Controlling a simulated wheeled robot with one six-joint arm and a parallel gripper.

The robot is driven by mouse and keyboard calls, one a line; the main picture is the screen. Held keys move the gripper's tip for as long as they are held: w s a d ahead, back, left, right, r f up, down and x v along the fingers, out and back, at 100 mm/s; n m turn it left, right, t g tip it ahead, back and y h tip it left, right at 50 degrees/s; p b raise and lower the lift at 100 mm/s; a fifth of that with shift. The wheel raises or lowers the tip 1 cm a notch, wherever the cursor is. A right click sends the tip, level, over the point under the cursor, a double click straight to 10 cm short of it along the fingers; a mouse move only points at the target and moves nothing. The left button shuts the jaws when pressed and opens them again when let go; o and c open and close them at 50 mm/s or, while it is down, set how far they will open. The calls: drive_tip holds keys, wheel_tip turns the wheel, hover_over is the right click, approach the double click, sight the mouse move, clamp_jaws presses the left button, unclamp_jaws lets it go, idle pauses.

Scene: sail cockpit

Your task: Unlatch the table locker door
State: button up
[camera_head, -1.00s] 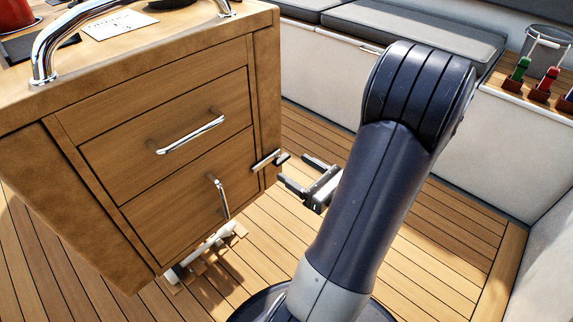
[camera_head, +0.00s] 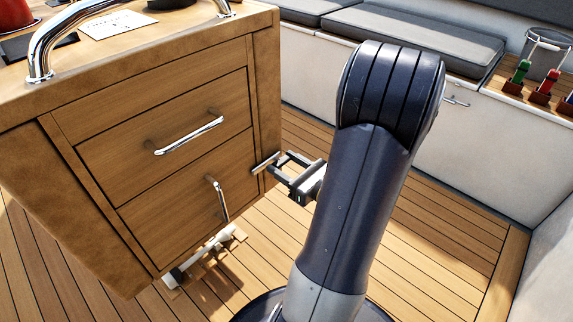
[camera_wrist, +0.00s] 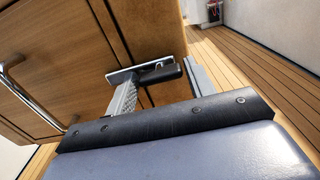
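The wooden table locker (camera_head: 95,215) stands at left in the head view. Its lower door (camera_head: 170,213) has an upright chrome handle (camera_head: 219,197) and looks closed. A small lever latch (camera_head: 264,163) sits at the door's right edge, pointing outward to the right. In the wrist view the latch's dark lever (camera_wrist: 160,75) lies across the space between the fingertips. My gripper (camera_head: 278,163) is open, with its fingers at the latch, one on each side of the lever. I cannot tell whether they touch it. The gripper also shows in the wrist view (camera_wrist: 160,72).
A drawer with a chrome handle (camera_head: 188,135) sits above the door. A grab rail (camera_head: 60,40) arches over the tabletop. Grey-cushioned benches (camera_head: 410,45) run along the back. Plank floor (camera_head: 440,235) is clear to the right of the table.

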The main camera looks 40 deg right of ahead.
drive_tip(key=c, duration=1)
drive_tip(key=shift+r+m+p, duration=0.15)
drive_tip(key=shift+m+p, duration=0.15)
drive_tip(key=shift+p, duration=0.3)
drive_tip(key=m+p, duration=0.3)
drive_tip(key=p, duration=0.1)
drive_tip(key=shift+r, duration=0.15)
drive_tip(key=m+p, duration=0.5)
drive_tip(key=p, duration=0.1)
drive_tip(key=m+p, duration=0.4)
drive_tip(key=shift+m, duration=0.4)
drive_tip(key=m+p, duration=0.3)
drive_tip(key=m, duration=0.1)
drive_tip(key=shift+f+p, duration=0.25)
drive_tip(key=shift+p, duration=0.1)
drive_tip(key=shift+m, duration=0.4)
